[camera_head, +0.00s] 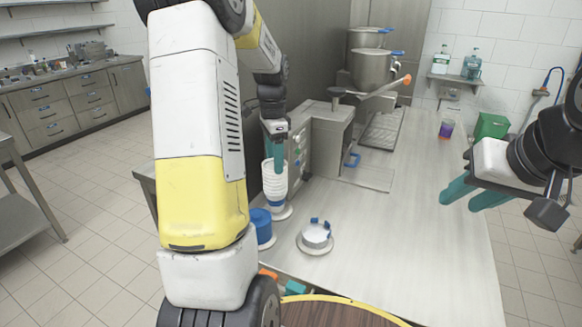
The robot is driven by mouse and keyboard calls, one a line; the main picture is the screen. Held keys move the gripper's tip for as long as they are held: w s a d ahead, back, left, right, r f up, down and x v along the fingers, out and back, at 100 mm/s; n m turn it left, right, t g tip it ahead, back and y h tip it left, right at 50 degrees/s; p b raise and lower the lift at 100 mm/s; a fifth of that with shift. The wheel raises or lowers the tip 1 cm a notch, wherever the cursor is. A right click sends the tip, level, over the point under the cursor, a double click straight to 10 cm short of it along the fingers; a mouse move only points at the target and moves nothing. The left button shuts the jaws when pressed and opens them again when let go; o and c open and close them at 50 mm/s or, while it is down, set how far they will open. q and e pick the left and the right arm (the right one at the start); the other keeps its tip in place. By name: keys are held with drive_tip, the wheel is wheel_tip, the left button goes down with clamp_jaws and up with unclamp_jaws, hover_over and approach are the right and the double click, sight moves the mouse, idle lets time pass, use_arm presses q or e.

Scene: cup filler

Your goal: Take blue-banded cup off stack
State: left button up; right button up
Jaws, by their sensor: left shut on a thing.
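A stack of white cups (274,180) stands upright on a round white base, left of the middle in the head view. A blue band (275,202) shows low on the stack, with several white rims above it. My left gripper (274,163) has its teal fingers at the top of the stack, shut on the top cup. I cannot see whether that cup is lifted clear of those below, or any band on it. My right gripper (461,203) is open and empty over the right side of the counter.
A blue round container (262,226) stands beside the stack. A round white dish with blue clips (316,236) lies in front of it. A steel filling machine (325,135) with hoppers stands behind. A purple cup (446,129) and green box (490,126) are at the far right. The counter's middle (400,250) is clear.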

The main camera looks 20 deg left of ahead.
use_arm(q)
drive_tip(key=shift+r, duration=0.1)
drive_tip(key=shift+r, duration=0.55)
wheel_tip(320, 180, up, 2)
drive_tip(key=shift+r, duration=0.1)
drive_tip(key=s+d+r, duration=0.1)
drive_tip(key=s+d, duration=0.9)
drive_tip(key=s, duration=0.1)
drive_tip(key=shift+s+d+r, duration=0.25)
drive_tip(key=shift+s+d, duration=0.15)
drive_tip(key=shift+r, duration=0.1)
drive_tip(key=shift+r, duration=1.95)
drive_tip(key=shift+f, duration=0.1)
